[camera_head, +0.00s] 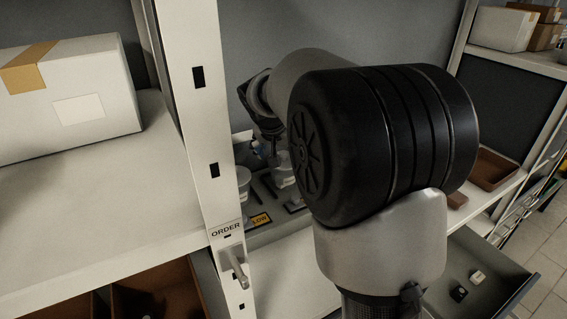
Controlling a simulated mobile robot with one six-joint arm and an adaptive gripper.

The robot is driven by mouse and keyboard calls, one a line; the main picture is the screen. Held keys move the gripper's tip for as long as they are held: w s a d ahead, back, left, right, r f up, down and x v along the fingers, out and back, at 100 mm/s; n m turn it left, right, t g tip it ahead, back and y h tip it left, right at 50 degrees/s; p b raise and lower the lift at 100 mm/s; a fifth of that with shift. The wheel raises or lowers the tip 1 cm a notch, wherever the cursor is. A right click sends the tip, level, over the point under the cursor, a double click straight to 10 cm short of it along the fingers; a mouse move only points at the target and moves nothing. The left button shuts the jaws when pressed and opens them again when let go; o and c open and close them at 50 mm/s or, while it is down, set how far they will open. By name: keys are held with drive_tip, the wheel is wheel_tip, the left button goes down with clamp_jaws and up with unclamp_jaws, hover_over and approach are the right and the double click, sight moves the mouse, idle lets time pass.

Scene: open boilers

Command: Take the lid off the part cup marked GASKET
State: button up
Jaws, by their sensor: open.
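My gripper (272,152) points down behind the upright post, over a grey tray (262,186). It is small and partly hidden by my own arm; no lid shows in it. Pale lidded cups stand in the tray: one cup (244,182) next to the post, and another cup (284,174) just below my gripper. I cannot tell whether the gripper touches it. No GASKET marking can be read, so I cannot tell which cup carries it. My arm hides the tray's right part.
A yellow label (260,220) reading "LOW" sits at the tray's front. A white post (205,150) marked ORDER stands close on the left. A white box (70,100) lies on the left shelf. An open drawer (505,268) with small parts is at lower right.

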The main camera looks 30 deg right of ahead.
drive_tip(key=c, duration=0.8)
drive_tip(key=shift+r, duration=0.1)
drive_tip(key=shift+c, duration=0.2)
